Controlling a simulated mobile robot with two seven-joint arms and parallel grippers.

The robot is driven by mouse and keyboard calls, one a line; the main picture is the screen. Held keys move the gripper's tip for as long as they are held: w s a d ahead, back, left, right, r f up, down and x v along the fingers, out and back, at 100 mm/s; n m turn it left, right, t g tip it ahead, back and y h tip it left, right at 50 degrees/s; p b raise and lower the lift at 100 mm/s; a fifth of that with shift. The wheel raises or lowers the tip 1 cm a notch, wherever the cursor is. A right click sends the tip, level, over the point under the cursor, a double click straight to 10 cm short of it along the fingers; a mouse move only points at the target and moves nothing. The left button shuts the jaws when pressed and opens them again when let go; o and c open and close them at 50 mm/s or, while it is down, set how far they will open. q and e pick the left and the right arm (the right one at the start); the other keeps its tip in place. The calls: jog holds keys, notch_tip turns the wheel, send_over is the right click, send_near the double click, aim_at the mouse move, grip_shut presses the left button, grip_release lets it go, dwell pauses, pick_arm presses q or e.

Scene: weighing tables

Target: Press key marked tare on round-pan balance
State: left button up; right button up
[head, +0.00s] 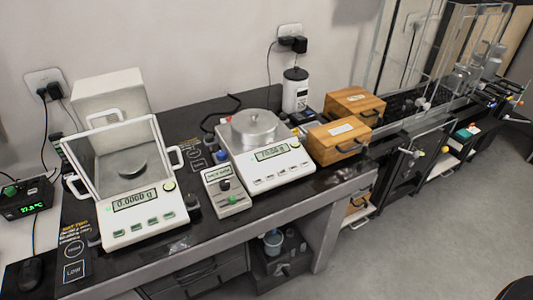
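The white balance with the wide round pan (285,177) stands near the middle of the dark bench. A metal lidded pot or weight (254,127) sits on its round pan. Its lit display (272,153) shows digits too small to read surely. A row of small keys (275,180) runs along its front panel; their markings cannot be read, so I cannot tell which one is tare. Neither of my grippers is in view, and nothing touches the balance keys.
A second balance (140,227) with a glass draft shield stands left, showing about 0.0000 g. Wooden drawer boxes (337,141) stand close on the right. The floor (400,245) in front is clear.

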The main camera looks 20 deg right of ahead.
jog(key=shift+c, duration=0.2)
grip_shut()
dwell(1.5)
